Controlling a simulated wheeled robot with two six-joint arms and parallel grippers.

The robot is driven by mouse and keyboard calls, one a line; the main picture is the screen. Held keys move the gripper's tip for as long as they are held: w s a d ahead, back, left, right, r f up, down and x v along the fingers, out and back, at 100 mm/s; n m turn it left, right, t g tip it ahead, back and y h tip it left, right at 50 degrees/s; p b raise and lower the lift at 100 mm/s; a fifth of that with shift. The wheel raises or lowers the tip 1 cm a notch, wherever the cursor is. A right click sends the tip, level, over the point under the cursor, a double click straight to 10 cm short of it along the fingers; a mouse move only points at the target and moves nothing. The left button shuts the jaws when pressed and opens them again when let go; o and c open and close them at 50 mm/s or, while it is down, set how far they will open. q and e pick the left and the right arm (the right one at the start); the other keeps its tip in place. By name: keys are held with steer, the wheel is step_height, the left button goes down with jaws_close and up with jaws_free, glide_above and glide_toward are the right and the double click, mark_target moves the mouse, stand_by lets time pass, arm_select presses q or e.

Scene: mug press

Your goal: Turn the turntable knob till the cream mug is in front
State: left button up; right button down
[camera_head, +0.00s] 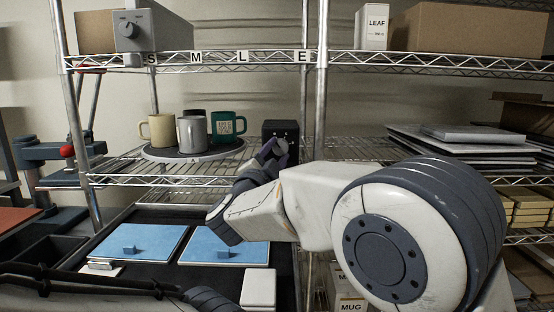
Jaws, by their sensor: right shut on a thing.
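The cream mug (160,131) stands at the left side of the round turntable (168,156) on the wire shelf. A grey mug (192,135) stands nearest the front of it, a green mug (222,121) at the right, and a dark mug (190,113) is mostly hidden at the back. To the right of the turntable is a black box (281,129) with a knob (282,147) on its front. My right gripper (272,151) is shut on the knob, its fingers partly covering it. My left gripper is not visible.
Two blue panels (140,242) with small handles lie below the shelf. Shelf posts (306,100) and wire edges surround the work area. A grey control box (150,28) sits on the upper shelf. Grey flat items (465,150) are stacked at the right.

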steer(key=shift+m+g+h, duration=0.3)
steer(key=shift+m, duration=0.5)
steer(key=shift+r, duration=0.1)
steer(key=shift+c, duration=1.9)
jaws_free()
steer(key=v, duration=1)
steer(key=shift+s, duration=0.25)
steer(key=shift+a, duration=0.1)
